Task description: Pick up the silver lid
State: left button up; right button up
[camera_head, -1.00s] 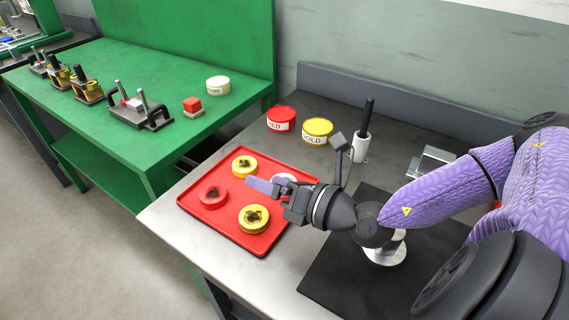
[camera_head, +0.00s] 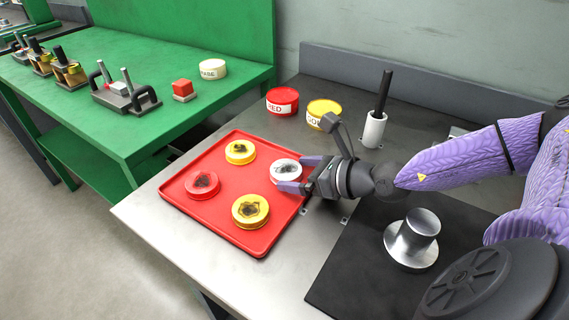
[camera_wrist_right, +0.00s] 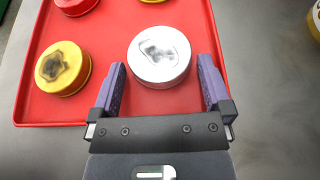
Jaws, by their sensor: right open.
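The silver lid (camera_head: 286,171) lies on the red tray (camera_head: 236,238) near its right edge, with a dark smudged mark on its top. In the right wrist view the silver lid (camera_wrist_right: 159,56) is just ahead of and partly between the fingertips. My right gripper (camera_head: 292,176) is open at the lid's right side; in the wrist view its purple fingers (camera_wrist_right: 163,82) stand on either side of the lid's near part, with gaps visible. My left gripper is not in view.
Two gold lids (camera_head: 250,210) (camera_head: 241,152) and a red lid (camera_head: 203,186) share the tray. Behind are a red tin (camera_head: 282,101), a gold tin (camera_head: 323,113) and a roller (camera_head: 376,125). A metal stamp (camera_head: 412,240) stands on the black mat (camera_head: 345,272).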

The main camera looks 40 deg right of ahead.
aim_at(297, 174)
jog(key=shift+w+a+f, duration=0.15)
jog(key=shift+w, duration=0.2)
jog(key=c, duration=0.9)
pick_arm(q)
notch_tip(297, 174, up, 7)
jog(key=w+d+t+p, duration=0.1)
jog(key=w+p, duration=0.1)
jog(key=p, duration=0.5)
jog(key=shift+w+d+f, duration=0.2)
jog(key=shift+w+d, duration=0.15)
pick_arm(e)
notch_tip(297, 174, up, 18)
